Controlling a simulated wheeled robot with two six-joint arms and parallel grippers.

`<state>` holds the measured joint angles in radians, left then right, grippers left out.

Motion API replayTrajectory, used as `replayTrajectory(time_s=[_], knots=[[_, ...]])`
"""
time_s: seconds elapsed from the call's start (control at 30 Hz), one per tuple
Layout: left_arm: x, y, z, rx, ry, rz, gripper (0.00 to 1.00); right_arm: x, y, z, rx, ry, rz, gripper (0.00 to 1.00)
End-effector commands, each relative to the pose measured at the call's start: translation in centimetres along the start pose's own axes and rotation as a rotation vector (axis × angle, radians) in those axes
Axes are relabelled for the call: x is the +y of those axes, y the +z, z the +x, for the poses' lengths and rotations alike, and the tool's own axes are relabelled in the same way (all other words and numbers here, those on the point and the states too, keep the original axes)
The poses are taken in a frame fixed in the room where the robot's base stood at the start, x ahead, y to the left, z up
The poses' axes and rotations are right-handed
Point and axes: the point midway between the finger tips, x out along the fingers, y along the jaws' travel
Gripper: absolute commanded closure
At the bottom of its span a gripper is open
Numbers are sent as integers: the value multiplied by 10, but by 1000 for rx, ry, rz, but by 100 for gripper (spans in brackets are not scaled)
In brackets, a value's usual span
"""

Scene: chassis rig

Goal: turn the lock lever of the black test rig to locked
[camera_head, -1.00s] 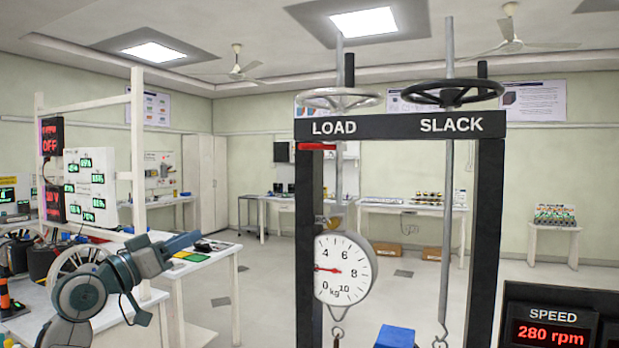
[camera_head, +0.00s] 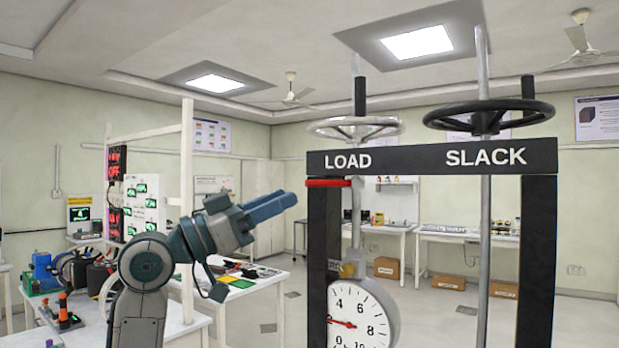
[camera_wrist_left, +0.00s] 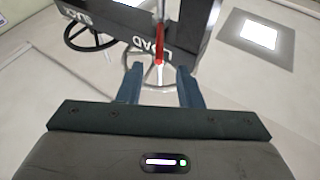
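The black test rig (camera_head: 535,250) stands at the right of the head view, with a crossbeam marked LOAD and SLACK. The red lock lever (camera_head: 328,183) lies roughly level under the beam's left end. In the left wrist view, which shows the rig upside down, the lever (camera_wrist_left: 159,42) shows beyond the gap between my fingers. My left gripper (camera_head: 291,199) is just left of the lever and slightly below it in the head view. In the wrist view its two fingers (camera_wrist_left: 160,72) are apart with nothing held between them. My right gripper is not in view.
A silver handwheel (camera_head: 355,127) and a black handwheel (camera_head: 489,115) sit above the beam. A round dial gauge (camera_head: 360,318) hangs inside the frame. A white bench (camera_head: 262,292) with equipment stands behind my left arm. Open floor lies beyond.

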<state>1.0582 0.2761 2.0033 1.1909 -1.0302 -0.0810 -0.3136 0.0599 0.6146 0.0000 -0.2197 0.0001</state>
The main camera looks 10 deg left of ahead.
Motion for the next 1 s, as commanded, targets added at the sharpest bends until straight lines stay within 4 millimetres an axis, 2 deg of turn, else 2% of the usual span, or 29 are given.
replayTrajectory(time_s=[0.1,0.23,0.37,0.57,0.77,0.8,0.97,1.0], knots=[[0,-4,23,1,3,-5,67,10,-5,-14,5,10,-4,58],[0,-3,41,1,3,-4,67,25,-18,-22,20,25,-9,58],[0,-2,54,0,1,-2,67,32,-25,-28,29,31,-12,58],[0,0,61,-1,0,-1,67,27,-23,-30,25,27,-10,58],[0,0,61,-1,-1,0,67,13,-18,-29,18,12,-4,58],[0,0,61,-1,-1,0,69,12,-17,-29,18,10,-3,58],[0,0,61,-1,0,0,100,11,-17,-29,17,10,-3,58],[0,0,61,-1,0,0,100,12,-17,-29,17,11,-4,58]])
